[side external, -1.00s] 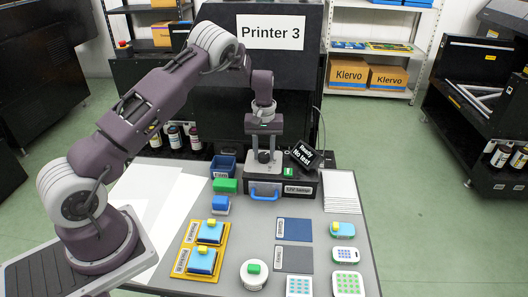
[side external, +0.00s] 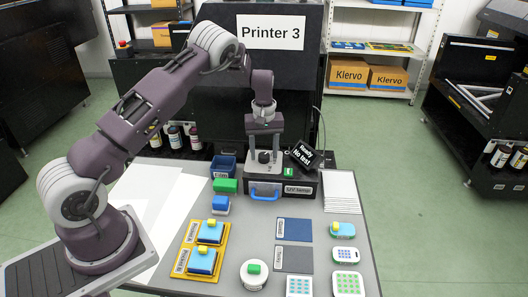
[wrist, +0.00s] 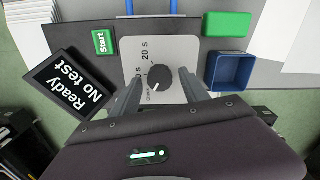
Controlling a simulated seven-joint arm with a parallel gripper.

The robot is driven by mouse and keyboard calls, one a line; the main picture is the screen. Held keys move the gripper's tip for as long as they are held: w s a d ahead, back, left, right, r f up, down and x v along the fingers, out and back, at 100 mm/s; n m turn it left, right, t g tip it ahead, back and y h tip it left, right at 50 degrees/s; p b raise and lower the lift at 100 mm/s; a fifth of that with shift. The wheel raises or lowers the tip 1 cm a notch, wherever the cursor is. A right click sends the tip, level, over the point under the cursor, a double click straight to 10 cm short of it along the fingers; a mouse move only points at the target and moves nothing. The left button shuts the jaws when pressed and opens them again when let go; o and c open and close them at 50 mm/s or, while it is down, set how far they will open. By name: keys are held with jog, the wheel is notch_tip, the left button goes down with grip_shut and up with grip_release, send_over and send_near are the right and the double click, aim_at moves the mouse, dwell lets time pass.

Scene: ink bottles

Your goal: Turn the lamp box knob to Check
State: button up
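The lamp box (side external: 301,189) is dark with a blue handle and stands at the back of the table below the printer. Its black round knob (wrist: 159,77) sits on a light dial plate (wrist: 135,52) in the wrist view. "20 S" is printed above the knob, and a small label lies at its lower left. A pale mark on the knob's lower left side faces that small label. My gripper (wrist: 157,90) is open, with one finger on each side of the knob and gaps between. In the side view my gripper (side external: 264,159) points down over the box.
A tilted display (wrist: 67,87) reads "Ready No test" beside a green Start button (wrist: 103,41). A blue bin (wrist: 231,70) and a green block (wrist: 227,24) are on the other side. Pads, stamps and cards cover the table's front.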

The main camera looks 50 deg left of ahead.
aim_at(264, 155)
notch_tip(264, 155, up, 7)
jog(key=shift+r, duration=0.1)
dwell(0.5)
